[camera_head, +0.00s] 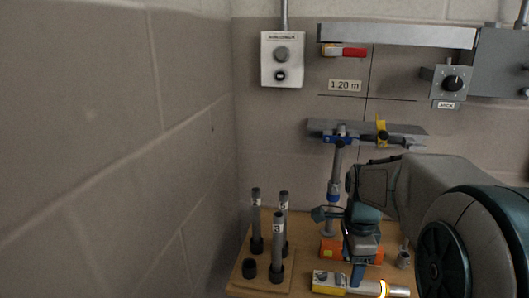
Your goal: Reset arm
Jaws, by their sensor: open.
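My gripper (357,274) points down over the right part of the wooden bench, at the end of my grey and teal arm, which comes in from the right. It is open, and I see nothing held in it. Its fingers overlap each other from this side, so the gap between them is hard to see. Just below and around the fingertips lies a yellow and white device with a silver cylinder (330,282). I cannot tell whether the fingers touch it. An orange block (329,252) lies behind the gripper.
On the bench, several dark tubes (278,245) stand upright on a wooden base at left. A small grey cup (404,259) stands right of the gripper. A grey bar (394,140) with a yellow clamp, a button box (282,60) and a knob box (452,83) are behind. A block wall bounds the left.

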